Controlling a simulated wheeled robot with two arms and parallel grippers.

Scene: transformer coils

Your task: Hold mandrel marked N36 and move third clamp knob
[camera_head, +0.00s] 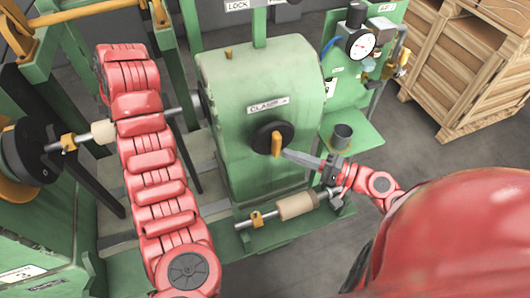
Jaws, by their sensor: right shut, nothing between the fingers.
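A green machine housing (226,85) carries a label that reads CLAMP (269,104). A beige mandrel roller (103,132) sits on a shaft at the left, partly behind my left arm. Another beige roller (296,205) lies low in front of the housing. No N36 mark is readable. My left arm covers the left middle; its gripper is hidden.
A green panel with a dial gauge (361,43) and a blue hose stands right of the housing. A dark cup (342,137) is on its green shelf. A wooden crate (466,70) is at the upper right. Grey floor lies between them.

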